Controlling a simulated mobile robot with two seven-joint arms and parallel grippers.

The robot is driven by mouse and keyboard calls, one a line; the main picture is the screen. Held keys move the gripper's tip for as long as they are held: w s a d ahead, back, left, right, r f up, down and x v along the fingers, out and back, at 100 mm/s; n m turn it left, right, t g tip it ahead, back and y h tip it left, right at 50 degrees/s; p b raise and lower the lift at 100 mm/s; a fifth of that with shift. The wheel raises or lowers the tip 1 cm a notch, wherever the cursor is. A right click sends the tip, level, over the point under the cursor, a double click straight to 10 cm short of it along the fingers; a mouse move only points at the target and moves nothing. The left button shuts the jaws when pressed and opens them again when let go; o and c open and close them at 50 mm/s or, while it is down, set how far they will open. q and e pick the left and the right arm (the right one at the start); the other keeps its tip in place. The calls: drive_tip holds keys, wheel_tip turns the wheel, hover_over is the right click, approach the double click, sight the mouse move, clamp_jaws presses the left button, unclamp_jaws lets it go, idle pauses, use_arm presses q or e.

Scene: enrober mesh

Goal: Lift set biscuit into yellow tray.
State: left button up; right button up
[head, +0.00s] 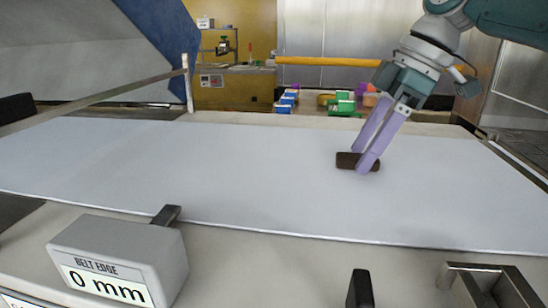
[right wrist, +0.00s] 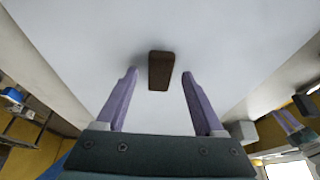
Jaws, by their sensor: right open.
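The biscuit (head: 346,159) is a dark brown bar lying flat on the pale belt (head: 230,170). In the right wrist view the biscuit (right wrist: 161,70) lies ahead of the fingertips, centred between their lines. My right gripper (head: 362,160) has purple fingers and is open. In the head view its fingers come down over the biscuit and hide part of it. In the right wrist view the right gripper (right wrist: 160,75) has nothing between its fingers touching them. I cannot make out a yellow tray for certain.
A grey box (head: 120,262) reading "BELT EDGE 0 mm" stands at the front left. A black post (head: 360,289) and a metal handle (head: 488,283) are at the front right. Green containers (head: 343,105) and blue-and-white items (head: 287,102) stand beyond the belt. The belt around the biscuit is clear.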

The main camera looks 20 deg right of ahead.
drive_tip(key=shift+f, duration=0.1)
drive_tip(key=shift+c, duration=0.2)
drive_tip(key=c, duration=1)
drive_tip(key=shift+c, duration=0.2)
